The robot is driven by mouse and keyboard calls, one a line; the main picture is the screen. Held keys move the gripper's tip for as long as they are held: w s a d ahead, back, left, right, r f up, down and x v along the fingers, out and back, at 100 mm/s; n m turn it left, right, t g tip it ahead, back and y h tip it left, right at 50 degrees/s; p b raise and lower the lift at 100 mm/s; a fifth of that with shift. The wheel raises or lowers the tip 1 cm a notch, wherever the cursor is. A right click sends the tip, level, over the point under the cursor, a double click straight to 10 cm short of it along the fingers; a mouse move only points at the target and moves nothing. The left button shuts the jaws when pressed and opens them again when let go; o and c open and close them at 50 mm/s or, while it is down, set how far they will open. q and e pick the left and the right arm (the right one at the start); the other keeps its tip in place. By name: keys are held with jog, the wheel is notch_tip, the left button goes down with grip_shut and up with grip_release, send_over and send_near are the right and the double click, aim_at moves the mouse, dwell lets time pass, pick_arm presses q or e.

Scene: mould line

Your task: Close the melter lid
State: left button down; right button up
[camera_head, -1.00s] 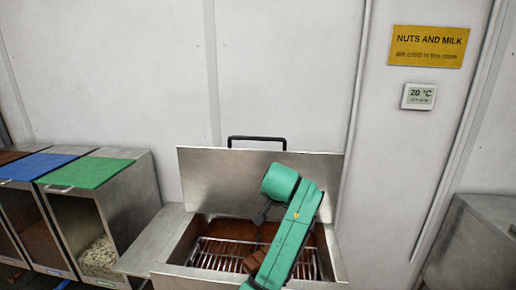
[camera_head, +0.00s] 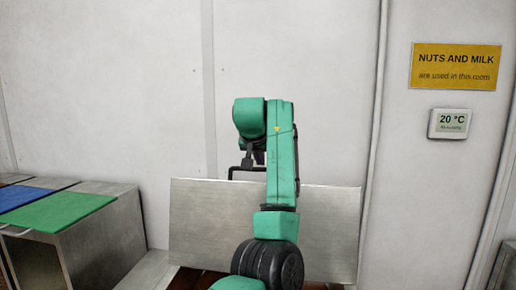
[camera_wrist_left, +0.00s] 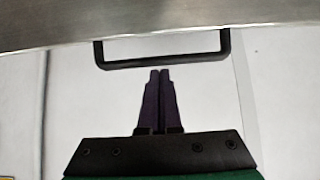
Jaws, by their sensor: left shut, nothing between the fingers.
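The melter lid (camera_head: 330,225) is a plain steel panel standing upright, open, in the head view. Its black handle (camera_head: 234,172) is on the lid's top edge, partly hidden by my left arm. In the left wrist view the lid's steel edge (camera_wrist_left: 160,22) crosses the top, with the black handle (camera_wrist_left: 162,62) below it. My left gripper (camera_wrist_left: 160,72) is shut and empty, its fingertips close to the handle's bar. In the head view the left gripper (camera_head: 253,160) is small beside the handle. Whether it touches the handle I cannot tell. My right gripper is out of view.
Steel bins with a green lid (camera_head: 62,212) and a blue lid (camera_head: 22,198) stand at the left. The white wall (camera_head: 110,80) is behind the lid. A yellow sign (camera_head: 456,67) and a temperature display (camera_head: 450,123) hang at the right.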

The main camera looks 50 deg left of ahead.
pick_arm(q)
jog(key=shift+s+d+f, duration=0.8)
jog(key=shift+s+f, duration=0.15)
jog(key=shift+s, duration=0.15)
jog(key=shift+w+a, duration=0.1)
jog(key=shift+a, duration=0.05)
jog(key=shift+d, duration=0.2)
jog(key=shift+s+d, duration=0.15)
jog(key=shift+s, duration=0.25)
jog(key=shift+w, duration=0.1)
dwell(0.8)
